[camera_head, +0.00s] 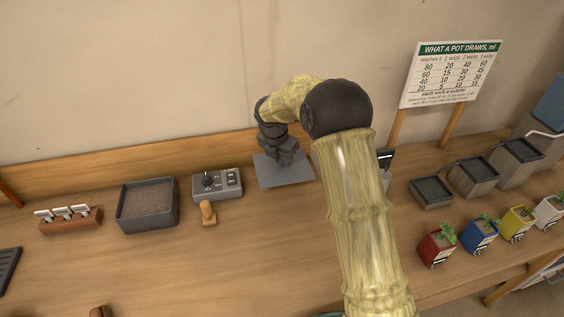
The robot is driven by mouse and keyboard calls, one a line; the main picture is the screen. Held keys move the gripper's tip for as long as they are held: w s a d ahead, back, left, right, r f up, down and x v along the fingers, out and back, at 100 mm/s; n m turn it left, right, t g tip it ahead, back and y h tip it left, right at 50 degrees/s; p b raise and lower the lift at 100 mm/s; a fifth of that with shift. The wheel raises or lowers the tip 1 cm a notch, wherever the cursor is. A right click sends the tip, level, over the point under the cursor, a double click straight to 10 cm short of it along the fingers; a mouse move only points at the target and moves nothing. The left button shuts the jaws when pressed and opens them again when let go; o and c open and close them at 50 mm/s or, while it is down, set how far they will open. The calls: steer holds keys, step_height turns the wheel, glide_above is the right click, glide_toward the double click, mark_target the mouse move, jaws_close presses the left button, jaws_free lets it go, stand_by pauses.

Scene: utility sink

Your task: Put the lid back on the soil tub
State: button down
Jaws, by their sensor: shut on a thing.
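The soil tub (148,226) is a dark grey square box, open at the top, with brown soil showing inside. It stands on the wooden bench left of centre. The lid (268,176) is a flat grey square plate near the back of the bench, right of the tub. My gripper (285,160) points down over the lid and is shut on it, though the fingertips and the part they grip are hard to make out. The lid looks about level. I cannot tell whether it touches the bench or hangs just above it.
A grey control box (217,184) and a small wooden tool (207,212) stand between tub and lid. A rack with white tags (70,220) is left of the tub. Dark trays (432,192), coloured plant pots (478,236) and a sign (452,75) are at right.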

stand_by(0.4)
steer(key=shift+s+d+f+m+h+p, duration=0.15)
steer(key=shift+s+d+m+h+p, duration=0.2)
steer(key=shift+d+m+p, duration=0.45)
steer(key=s+d+f+m+g+p, duration=0.1)
steer(key=s+d+m+p, duration=0.3)
steer(key=m, duration=0.5)
steer(key=s+d+f+m+g+y+p, duration=0.1)
steer(key=s+d+m+g+p, duration=0.1)
steer(key=s+m+p, duration=0.3)
steer(key=s+d+f+m+g+y+p, duration=0.1)
steer(key=s+d+m+p, duration=0.4)
steer(key=m, duration=0.8)
steer(key=shift+s+d+m+g+p, duration=0.25)
steer(key=shift+d+m+g+p, duration=0.05)
steer(key=shift+g+p, duration=0.6)
steer(key=shift+f, duration=0.1)
